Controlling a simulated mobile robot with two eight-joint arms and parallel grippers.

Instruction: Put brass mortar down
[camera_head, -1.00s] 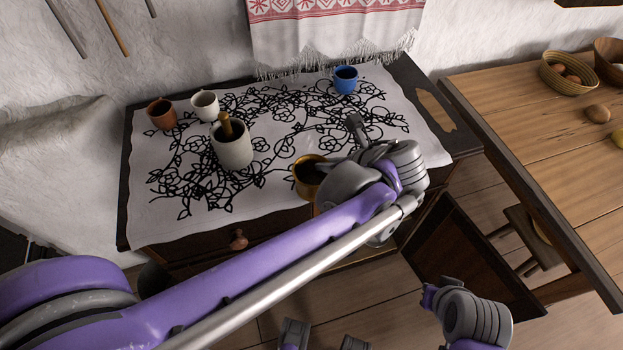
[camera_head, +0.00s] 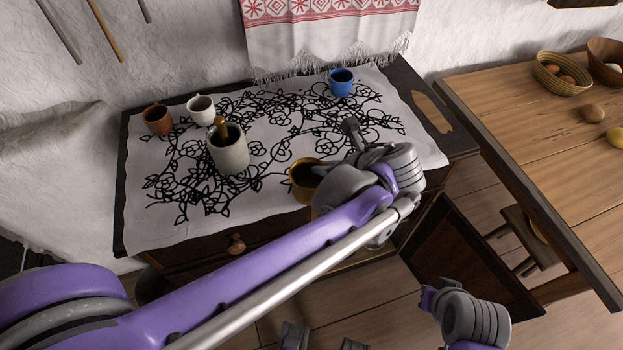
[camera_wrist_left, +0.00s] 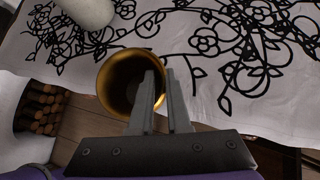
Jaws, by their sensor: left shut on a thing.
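The brass mortar (camera_head: 300,190) is a golden, open vessel at the front edge of the patterned cloth in the head view. It partly hides behind my left wrist. My left gripper (camera_head: 352,150) is shut on its wall. In the left wrist view, the mortar's round mouth (camera_wrist_left: 113,82) faces the camera, and the fingers (camera_wrist_left: 162,75) overlap its right rim. I cannot tell whether its base touches the cloth.
The cloth (camera_head: 270,200) covers a dark cabinet. A stone mortar with a pestle (camera_head: 230,155), a brown cup (camera_head: 157,120), a white cup (camera_head: 201,110) and a blue cup (camera_head: 341,84) stand on it. Cloth is free right of the stone mortar. A wooden table (camera_head: 530,120) stands right.

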